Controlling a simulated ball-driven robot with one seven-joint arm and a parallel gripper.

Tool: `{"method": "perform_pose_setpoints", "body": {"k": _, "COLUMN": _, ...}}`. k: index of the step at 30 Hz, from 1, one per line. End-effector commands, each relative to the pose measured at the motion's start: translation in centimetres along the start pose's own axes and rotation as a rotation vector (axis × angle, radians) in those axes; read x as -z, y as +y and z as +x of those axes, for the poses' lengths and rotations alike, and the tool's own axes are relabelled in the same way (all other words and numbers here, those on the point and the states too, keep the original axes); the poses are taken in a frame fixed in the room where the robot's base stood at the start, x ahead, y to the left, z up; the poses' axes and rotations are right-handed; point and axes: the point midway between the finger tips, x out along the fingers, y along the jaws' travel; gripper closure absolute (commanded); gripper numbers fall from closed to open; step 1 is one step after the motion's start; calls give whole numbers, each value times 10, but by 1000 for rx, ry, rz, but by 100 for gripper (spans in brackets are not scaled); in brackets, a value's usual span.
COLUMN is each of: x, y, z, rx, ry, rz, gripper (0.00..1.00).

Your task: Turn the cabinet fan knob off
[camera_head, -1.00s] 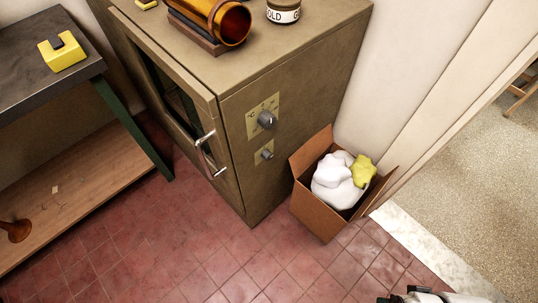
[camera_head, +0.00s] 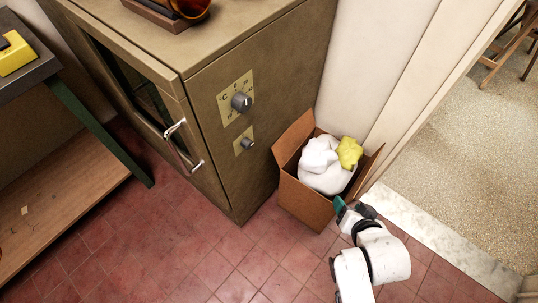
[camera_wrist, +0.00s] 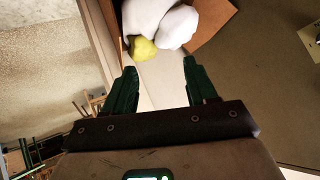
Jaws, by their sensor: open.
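The brown cabinet (camera_head: 215,165) stands left of centre in the head view, with a glass door and a metal handle on its left face. Its right face carries two knobs on pale plates. The larger upper knob (camera_head: 241,102) has a marked dial plate. The smaller lower knob (camera_head: 248,144) sits below it; which one is the fan knob I cannot read. My gripper (camera_head: 355,208) is right of and lower than the knobs, in front of the cardboard box, apart from the cabinet. In the wrist view my gripper (camera_wrist: 160,80) has its green fingers apart with nothing between them.
An open cardboard box (camera_head: 306,200) with white and yellow crumpled material stands right of the cabinet. A workbench (camera_head: 75,115) is at the left. A doorway opens at the right. The red tiled floor (camera_head: 190,245) in front is clear.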

Motion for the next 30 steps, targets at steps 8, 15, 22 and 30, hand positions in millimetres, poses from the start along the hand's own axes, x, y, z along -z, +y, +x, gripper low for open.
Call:
{"method": "perform_pose_setpoints", "body": {"k": 8, "x": 2, "y": -93, "z": 63, "rx": 378, "ry": 290, "rz": 192, "gripper": 43}}
{"method": "perform_pose_setpoints", "body": {"k": 15, "x": -15, "y": -170, "z": 66, "rx": 780, "ry": 389, "rz": 340, "gripper": 43}}
{"method": "perform_pose_setpoints", "body": {"k": 22, "x": -28, "y": -203, "z": 54, "rx": 999, "ry": 387, "rz": 409, "gripper": 43}}
{"method": "perform_pose_setpoints", "body": {"k": 30, "x": -17, "y": -223, "z": 61, "rx": 1027, "ry": 389, "rz": 417, "gripper": 43}}
